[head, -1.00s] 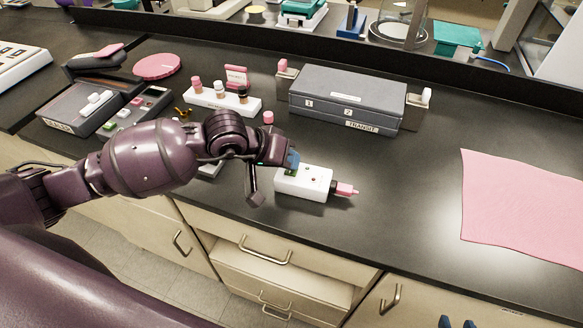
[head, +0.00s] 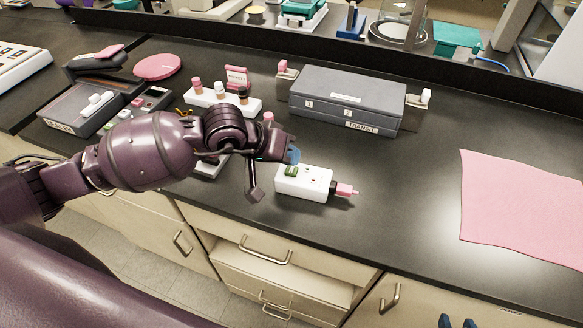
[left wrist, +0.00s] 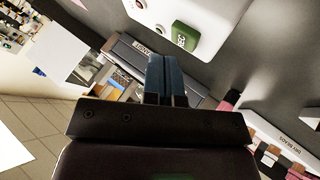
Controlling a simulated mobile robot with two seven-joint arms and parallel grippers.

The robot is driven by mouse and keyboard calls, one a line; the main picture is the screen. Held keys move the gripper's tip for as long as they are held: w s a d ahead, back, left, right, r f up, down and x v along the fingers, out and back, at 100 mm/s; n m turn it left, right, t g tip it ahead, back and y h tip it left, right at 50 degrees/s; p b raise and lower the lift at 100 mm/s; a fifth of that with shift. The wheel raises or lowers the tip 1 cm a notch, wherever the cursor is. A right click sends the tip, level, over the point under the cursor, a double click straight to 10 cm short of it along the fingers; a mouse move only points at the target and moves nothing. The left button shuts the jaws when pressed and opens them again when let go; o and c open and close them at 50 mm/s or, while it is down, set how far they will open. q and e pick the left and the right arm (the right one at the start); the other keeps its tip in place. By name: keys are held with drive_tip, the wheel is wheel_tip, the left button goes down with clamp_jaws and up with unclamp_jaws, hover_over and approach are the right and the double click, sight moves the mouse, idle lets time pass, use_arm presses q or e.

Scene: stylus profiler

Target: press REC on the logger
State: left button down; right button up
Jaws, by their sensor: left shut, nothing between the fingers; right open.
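The logger (head: 314,184) is a white box on the dark bench, with a green button (head: 291,171) at its left end and a pink plug on its right. In the left wrist view the logger (left wrist: 207,12) is at the top, and the green button (left wrist: 185,36) bears lettering too small to read surely. My left gripper (head: 293,156) is shut and empty, its blue fingertips just behind the button in the head view and apart from it in the left wrist view (left wrist: 167,78). My right gripper (head: 458,322) shows only blue fingertips, spread apart, at the bottom edge.
A grey TRANSIT case (head: 345,100) stands behind the logger. A white rack with small bottles (head: 222,101) and a grey tray (head: 80,108) lie to the left. A pink mat (head: 520,208) lies at right. The bench between logger and mat is clear.

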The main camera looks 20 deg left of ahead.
sight(290, 169)
use_arm(q)
drive_tip(key=shift+r+p, duration=0.3)
drive_tip(key=shift+r, duration=0.55)
drive_tip(key=shift+r+p, duration=0.5)
drive_tip(key=shift+r, duration=1.1)
drive_tip(key=shift+d, duration=0.1)
